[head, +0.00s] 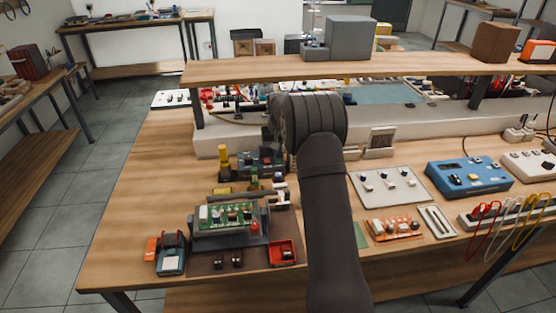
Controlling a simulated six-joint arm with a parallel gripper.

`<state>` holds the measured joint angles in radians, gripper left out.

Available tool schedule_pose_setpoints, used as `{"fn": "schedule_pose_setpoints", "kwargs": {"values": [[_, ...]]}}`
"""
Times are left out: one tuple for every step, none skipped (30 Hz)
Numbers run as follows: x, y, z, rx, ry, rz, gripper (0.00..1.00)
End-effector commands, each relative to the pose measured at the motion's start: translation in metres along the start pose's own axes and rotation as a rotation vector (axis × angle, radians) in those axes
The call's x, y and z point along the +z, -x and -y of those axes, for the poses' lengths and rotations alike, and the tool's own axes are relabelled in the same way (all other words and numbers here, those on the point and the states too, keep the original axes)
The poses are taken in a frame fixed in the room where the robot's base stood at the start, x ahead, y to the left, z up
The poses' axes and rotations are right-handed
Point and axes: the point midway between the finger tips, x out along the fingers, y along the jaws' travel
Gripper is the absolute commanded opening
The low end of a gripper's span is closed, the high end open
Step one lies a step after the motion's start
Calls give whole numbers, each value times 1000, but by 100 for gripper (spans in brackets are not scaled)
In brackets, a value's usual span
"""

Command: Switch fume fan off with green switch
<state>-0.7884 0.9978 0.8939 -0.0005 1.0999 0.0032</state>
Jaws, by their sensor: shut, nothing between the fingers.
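My arm rises from the bottom of the head view, and its dark ribbed joint covers the middle of the bench. My gripper is not visible; it may be hidden behind this joint. I cannot make out a clear green switch. A small greenish part (254,179) stands left of my arm, among dark parts, too small to identify. No fume fan is plainly recognisable. A beige slotted box (381,142) stands right of the joint at the back. A pale panel with several knobs (389,188) lies right of my arm. A blue box with controls (470,178) sits farther right.
A green circuit board (228,214) is held in a stand at front left, by a red tray (283,252). A raised shelf (420,67) spans the back. Orange parts (394,229) and coloured cables (487,211) lie at right. Bare wood (140,190) is free at left.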

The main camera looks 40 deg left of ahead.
Motion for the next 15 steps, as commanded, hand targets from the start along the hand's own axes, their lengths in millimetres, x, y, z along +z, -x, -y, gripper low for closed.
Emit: {"fn": "schedule_pose_setpoints", "kwargs": {"values": [[0,-1,0,0,0,0,0],[0,-2,0,0,0,0,0],[0,-2,0,0,0,0,0],[0,-2,0,0,0,0,0],[1,-3,0,0,0,1,0],[1,-4,0,0,0,1,0],[1,-4,0,0,0,1,0],[1,-4,0,0,0,1,0],[1,-3,0,0,0,1,0],[0,-2,0,0,0,1,0],[0,0,0,0,0,1,0],[0,3,0,0,0,1,0],[-1,5,0,0,0,0,0],[-1,8,0,0,0,0,0],[-2,12,0,0,0,-1,0]]}}
